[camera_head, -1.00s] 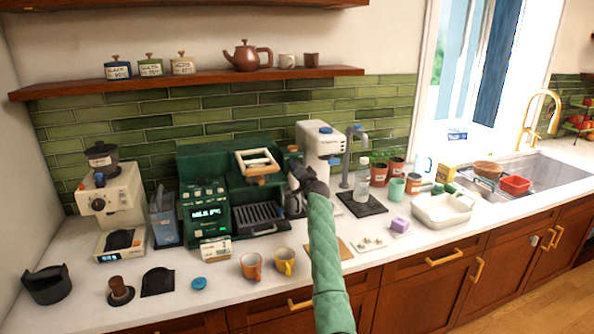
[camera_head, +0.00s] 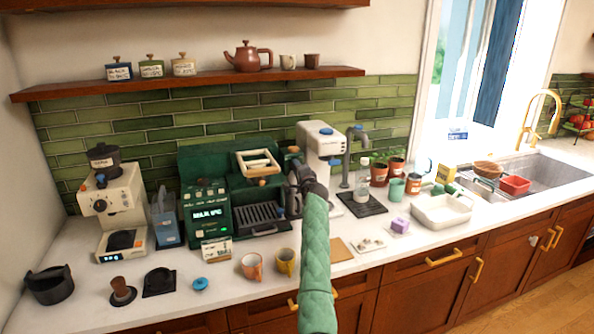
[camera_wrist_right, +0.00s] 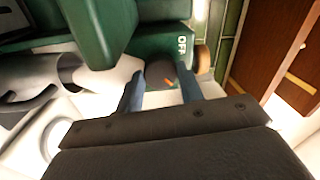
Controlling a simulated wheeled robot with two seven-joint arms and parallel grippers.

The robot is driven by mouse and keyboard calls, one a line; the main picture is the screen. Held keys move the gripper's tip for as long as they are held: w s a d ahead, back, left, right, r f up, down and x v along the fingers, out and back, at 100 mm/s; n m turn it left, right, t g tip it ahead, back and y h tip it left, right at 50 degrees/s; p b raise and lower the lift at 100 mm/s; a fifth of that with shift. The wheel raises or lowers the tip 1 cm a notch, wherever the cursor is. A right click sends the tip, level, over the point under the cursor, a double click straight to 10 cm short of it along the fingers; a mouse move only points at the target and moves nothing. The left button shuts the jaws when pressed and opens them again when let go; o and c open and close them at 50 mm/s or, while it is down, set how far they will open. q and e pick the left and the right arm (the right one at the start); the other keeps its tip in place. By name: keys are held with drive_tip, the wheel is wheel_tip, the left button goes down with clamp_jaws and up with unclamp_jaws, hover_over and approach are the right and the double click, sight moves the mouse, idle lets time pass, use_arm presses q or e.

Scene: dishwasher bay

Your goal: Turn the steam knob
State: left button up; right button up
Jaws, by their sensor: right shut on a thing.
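The green espresso machine (camera_head: 208,212) stands on the counter against the tiled wall. My right gripper (camera_head: 300,176) is at the machine's right side, with my green-sleeved arm reaching up from below. In the right wrist view, its two blue fingers (camera_wrist_right: 160,90) are shut on a small dark knob (camera_wrist_right: 158,74) with a coloured mark, apparently the steam knob. White OFF lettering shows on the green panel beside it. A round wooden piece (camera_wrist_right: 203,60) sits just right of the lettering. In the head view my gripper hides the gripped knob. My left gripper is out of view.
A white grinder (camera_head: 112,205) stands at the left, and a white machine (camera_head: 322,150) stands close behind my gripper. A white basin (camera_head: 441,212) is to the right.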

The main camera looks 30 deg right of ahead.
drive_tip(key=shift+f, duration=0.1)
drive_tip(key=o, duration=0.8)
drive_tip(key=shift+o, duration=1)
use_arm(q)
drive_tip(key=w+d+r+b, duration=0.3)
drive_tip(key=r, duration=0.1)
use_arm(e)
drive_tip(key=v, duration=0.7)
drive_tip(key=shift+s, duration=0.4)
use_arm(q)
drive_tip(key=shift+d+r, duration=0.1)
